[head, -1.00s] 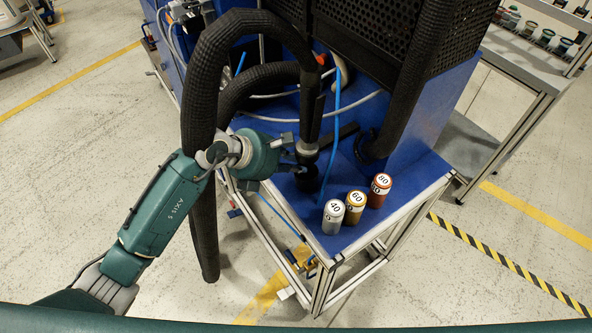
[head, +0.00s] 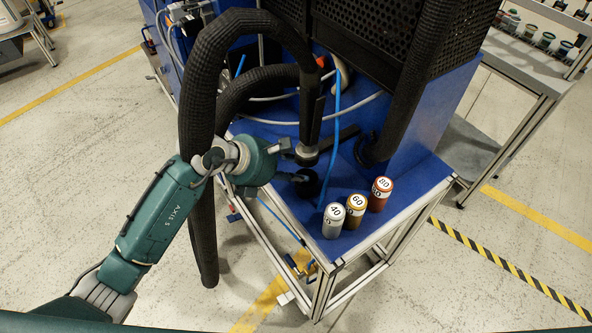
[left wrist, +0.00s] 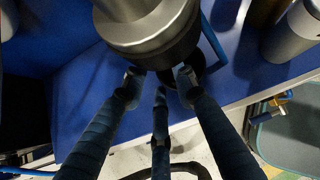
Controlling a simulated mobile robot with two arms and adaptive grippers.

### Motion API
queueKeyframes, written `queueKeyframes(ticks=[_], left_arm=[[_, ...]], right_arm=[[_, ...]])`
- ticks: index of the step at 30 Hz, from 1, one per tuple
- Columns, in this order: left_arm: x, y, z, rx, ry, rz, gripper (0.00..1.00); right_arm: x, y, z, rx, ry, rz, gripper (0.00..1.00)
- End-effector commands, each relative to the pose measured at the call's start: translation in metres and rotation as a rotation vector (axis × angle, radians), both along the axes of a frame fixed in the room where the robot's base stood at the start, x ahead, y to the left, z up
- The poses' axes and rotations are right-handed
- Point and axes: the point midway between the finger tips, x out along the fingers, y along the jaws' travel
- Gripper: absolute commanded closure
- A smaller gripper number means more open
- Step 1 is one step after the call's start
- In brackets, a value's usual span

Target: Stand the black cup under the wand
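The black cup (head: 307,184) stands on the blue bench top, just below the wand (head: 309,125). The wand is a dark tube with a grey metal end (head: 307,154), which partly covers the cup in the head view. In the left wrist view the grey end (left wrist: 145,22) fills the top, with the dark cup (left wrist: 197,68) partly hidden behind it. My left gripper (head: 287,161) is at the left of the cup, its fingers spread. The fingers (left wrist: 160,78) point towards the cup and look clear of it, though contact is hard to judge. My right gripper is not in view.
A thick black hose (head: 200,130) hangs close to my left wrist. A thin blue hose (head: 334,125) runs down beside the wand.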

Motion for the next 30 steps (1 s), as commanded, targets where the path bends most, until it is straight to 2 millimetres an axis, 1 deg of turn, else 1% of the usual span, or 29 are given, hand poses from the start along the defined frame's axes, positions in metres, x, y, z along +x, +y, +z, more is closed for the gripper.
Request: queueKeyframes(ticks=[9,15,21,30], left_arm=[[-0.025,0.040,0.047,0.005,-0.006,0.002,0.72],[-0.039,0.058,0.071,0.002,-0.003,0.001,0.72],[-0.045,0.064,0.080,0.002,-0.001,0.001,0.72],[-0.045,0.064,0.081,0.000,-0.001,0.001,0.72]], right_arm=[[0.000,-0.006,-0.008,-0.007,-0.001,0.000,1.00],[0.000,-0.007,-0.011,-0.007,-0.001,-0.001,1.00],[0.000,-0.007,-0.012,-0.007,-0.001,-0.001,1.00],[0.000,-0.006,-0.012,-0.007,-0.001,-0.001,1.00]])
